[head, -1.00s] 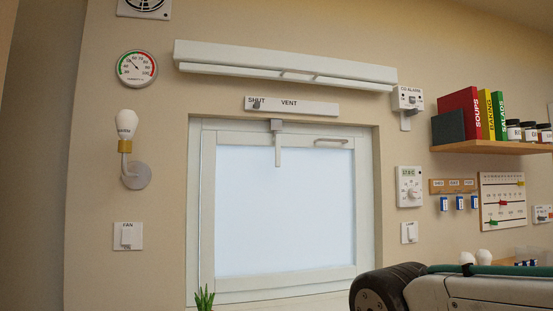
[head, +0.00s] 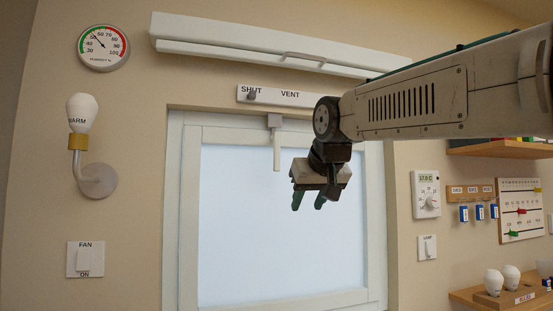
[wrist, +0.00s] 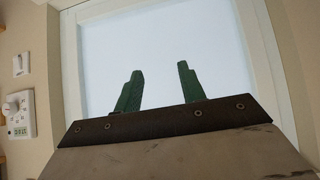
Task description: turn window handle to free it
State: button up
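The handle is not visible in the wrist view.
A vent slider strip (head: 290,95) marked SHUT and VENT is above the window, under a long white housing (head: 270,47). A wall lamp (head: 85,140) and fan switch (head: 85,260) are left. A thermostat (head: 426,195) and lamp switch (head: 427,247) are right.

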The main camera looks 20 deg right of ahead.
aim_at(278, 156)
jog(key=w+a+r+t, duration=0.2)
jog(key=w+r+t, duration=0.2)
jog(key=w+r, duration=0.9)
jog(key=x, duration=0.4)
jog(key=shift+w+d+r, duration=0.1)
jog(key=shift+w+r, duration=0.05)
jog(key=shift+r, duration=0.1)
jog(key=shift+w+f, duration=0.25)
jog(key=shift+w, duration=0.4)
grip_shut()
